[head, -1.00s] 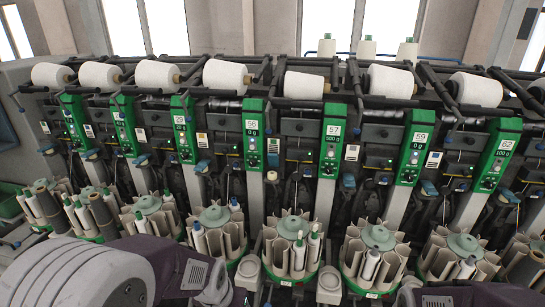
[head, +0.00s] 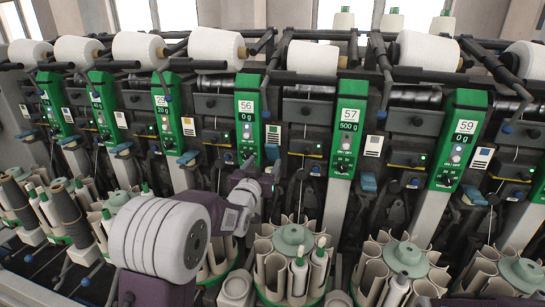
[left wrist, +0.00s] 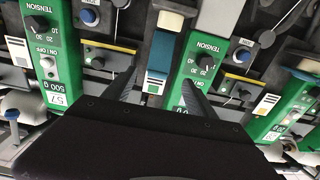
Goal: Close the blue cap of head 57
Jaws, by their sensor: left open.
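The panel of head 57 (head: 346,130) is green and reads 500 g; it is at the left in the left wrist view (left wrist: 47,50). A blue cap (head: 273,153) stands between panels 56 and 57, looking more upright than the tilted blue caps beside other heads. It shows as a blue strip (left wrist: 154,82) with a pale end in the left wrist view. My left gripper (head: 262,168) is open and empty, just below and in front of this cap. In the left wrist view its fingers (left wrist: 159,85) lie on either side of the cap's line; contact cannot be told. My right gripper is out of view.
Panel 56 (head: 248,120) is close to the left gripper. Another blue cap (head: 368,181) is right of panel 57. White yarn cones (head: 313,57) sit above on black arms. Round bobbin magazines (head: 291,240) stand below, with bobbins sticking up.

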